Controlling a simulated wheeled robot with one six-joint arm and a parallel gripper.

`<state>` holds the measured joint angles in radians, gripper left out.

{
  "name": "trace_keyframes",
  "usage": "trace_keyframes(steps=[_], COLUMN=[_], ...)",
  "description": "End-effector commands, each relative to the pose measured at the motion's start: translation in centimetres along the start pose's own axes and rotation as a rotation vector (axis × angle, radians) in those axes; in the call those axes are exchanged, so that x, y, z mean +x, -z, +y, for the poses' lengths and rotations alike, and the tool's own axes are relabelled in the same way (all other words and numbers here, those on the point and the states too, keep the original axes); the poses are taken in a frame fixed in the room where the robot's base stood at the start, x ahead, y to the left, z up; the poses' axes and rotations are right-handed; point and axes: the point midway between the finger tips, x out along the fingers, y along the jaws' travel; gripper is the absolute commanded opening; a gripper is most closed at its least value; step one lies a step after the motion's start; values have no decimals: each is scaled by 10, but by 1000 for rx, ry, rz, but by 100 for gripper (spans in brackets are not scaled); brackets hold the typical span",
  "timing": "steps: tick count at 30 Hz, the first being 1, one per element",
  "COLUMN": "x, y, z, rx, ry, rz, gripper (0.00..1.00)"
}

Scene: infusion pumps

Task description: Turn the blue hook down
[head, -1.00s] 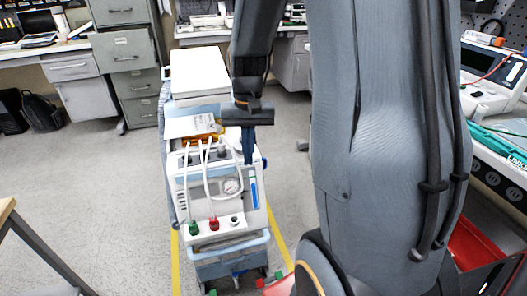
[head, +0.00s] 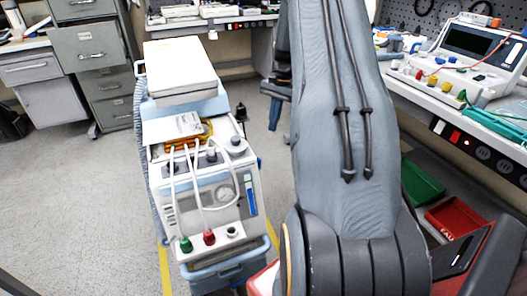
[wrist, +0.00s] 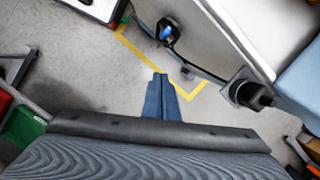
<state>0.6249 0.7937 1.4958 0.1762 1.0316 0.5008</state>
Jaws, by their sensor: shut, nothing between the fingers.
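The pump cart (head: 218,190) stands at left centre in the head view, a white unit with hoses, a gauge and green and red fittings. In the wrist view its pale side panel (wrist: 215,35) fills the upper right. A small blue part with a black surround (wrist: 168,31) is on that side; it looks like the blue hook. Its exact tilt is hard to tell. In the head view my gripper (head: 274,118) is right of the cart, partly behind my arm.
A black cylindrical fitting (wrist: 248,93) sticks out from the cart's side, right of my fingers. A green bin (head: 422,183) and a red bin (head: 458,218) lie on the floor at right, below a bench with instruments (head: 470,75). Grey floor lies between cart and arm.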

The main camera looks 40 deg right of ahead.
Motion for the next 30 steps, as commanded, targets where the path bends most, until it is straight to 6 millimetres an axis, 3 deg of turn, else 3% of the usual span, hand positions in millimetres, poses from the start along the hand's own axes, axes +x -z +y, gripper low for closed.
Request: trace_keyframes(steps=[8, 20, 24, 30], x=[24, 100, 103, 108], y=[0, 1, -20, -35], z=[1, 2, 2, 2], rx=[0, 3, 0, 1], ry=[-2, -1, -1, 0], rz=[-2, -3, 0, 0], gripper=[0, 0, 0, 0])
